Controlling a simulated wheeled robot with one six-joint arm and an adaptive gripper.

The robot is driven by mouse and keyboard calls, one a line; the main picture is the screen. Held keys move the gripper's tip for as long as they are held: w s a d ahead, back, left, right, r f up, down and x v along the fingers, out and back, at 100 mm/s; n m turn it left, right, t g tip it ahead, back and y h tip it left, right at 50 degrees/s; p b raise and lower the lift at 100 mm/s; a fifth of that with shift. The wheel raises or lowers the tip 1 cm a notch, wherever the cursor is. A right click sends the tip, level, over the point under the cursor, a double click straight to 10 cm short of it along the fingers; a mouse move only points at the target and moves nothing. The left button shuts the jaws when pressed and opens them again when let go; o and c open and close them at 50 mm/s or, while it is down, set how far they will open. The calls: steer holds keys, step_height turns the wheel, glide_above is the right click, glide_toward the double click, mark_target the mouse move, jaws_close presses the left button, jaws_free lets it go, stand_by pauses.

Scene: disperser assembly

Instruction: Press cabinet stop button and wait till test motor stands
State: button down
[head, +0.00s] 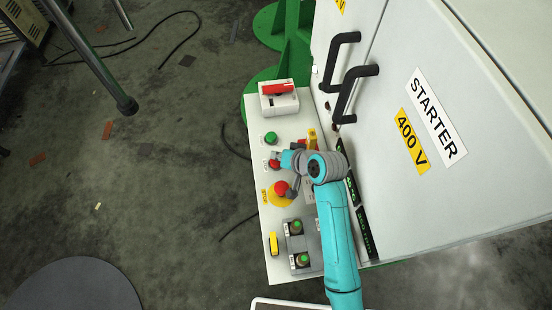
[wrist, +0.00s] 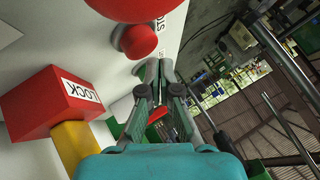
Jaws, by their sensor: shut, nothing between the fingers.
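The cabinet's sloped white panel (head: 256,205) carries a small red button (head: 274,163), a green button (head: 270,137) above it and a red mushroom button (head: 281,188) on a yellow disc below. In the wrist view the small red button (wrist: 138,40) sits beside a partly hidden label, with the large red mushroom (wrist: 135,6) at the top edge. My gripper (head: 278,156) is shut and empty over the panel, right by the small red button. In the wrist view its fingertips (wrist: 152,66) are close to that button; contact cannot be told. I cannot identify the test motor.
A red LOCK block (wrist: 42,104) on a yellow part stands left of my fingers. A red-handled switch (head: 278,90) is at the panel top. A cabinet (head: 390,60) with black handles rises on the right. A grey post (head: 100,70) stands left; floor between is mostly clear.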

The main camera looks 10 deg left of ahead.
mark_target(277, 162)
steer(key=shift+r, duration=2.55)
